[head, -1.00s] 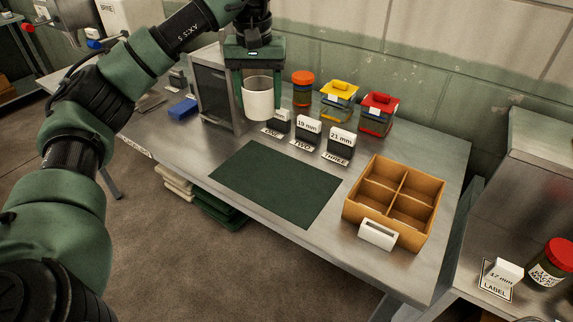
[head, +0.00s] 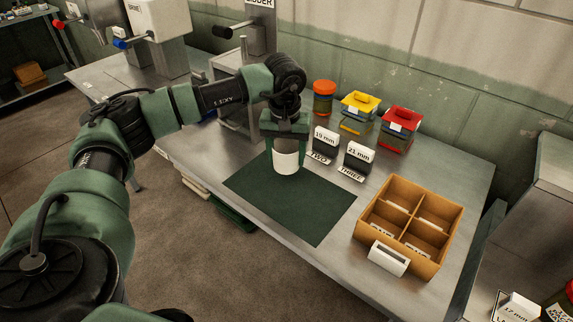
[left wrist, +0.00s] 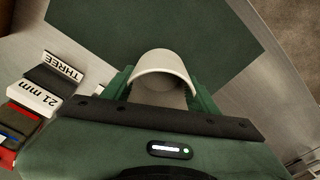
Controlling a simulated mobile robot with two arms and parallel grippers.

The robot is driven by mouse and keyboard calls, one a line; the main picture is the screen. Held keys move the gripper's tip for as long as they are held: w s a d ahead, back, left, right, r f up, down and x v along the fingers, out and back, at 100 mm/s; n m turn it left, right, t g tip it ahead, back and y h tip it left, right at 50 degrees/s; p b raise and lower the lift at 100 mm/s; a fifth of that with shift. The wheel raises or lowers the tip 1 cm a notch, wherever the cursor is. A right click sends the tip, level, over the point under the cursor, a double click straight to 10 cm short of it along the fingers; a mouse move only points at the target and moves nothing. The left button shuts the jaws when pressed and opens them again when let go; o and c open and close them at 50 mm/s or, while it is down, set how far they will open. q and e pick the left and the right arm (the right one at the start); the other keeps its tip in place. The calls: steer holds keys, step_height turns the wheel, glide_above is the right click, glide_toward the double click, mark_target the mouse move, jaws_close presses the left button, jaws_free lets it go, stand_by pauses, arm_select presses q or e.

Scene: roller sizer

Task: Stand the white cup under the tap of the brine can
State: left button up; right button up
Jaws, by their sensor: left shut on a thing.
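The white cup (head: 286,162) is upright between the fingers of my left gripper (head: 285,150), which is shut on it, over the back edge of the dark green mat. The cup (left wrist: 163,68) also shows in the left wrist view, its rim between the two green fingers. I cannot tell whether the cup touches the mat. The white brine can (head: 158,25) stands on a stand at the back left, with a blue-handled tap (head: 130,42) on its left side. My right gripper is not in view.
The green mat (head: 300,208) is otherwise bare. A wooden divided box (head: 410,222) stands to its right. Red-, yellow- and orange-lidded containers (head: 398,128) stand along the wall, behind labelled blocks (head: 325,142). Another red-handled tap (head: 60,23) is at the far left.

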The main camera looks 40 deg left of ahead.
mark_target(286, 167)
arm_select(q)
steer(key=shift+f+p, duration=0.35)
steer(key=shift+f, duration=1.85)
steer(key=o, duration=0.9)
steer(key=shift+f, duration=0.2)
steer(key=o, duration=0.5)
steer(key=shift+c, duration=0.2)
steer(key=shift+r, duration=0.15)
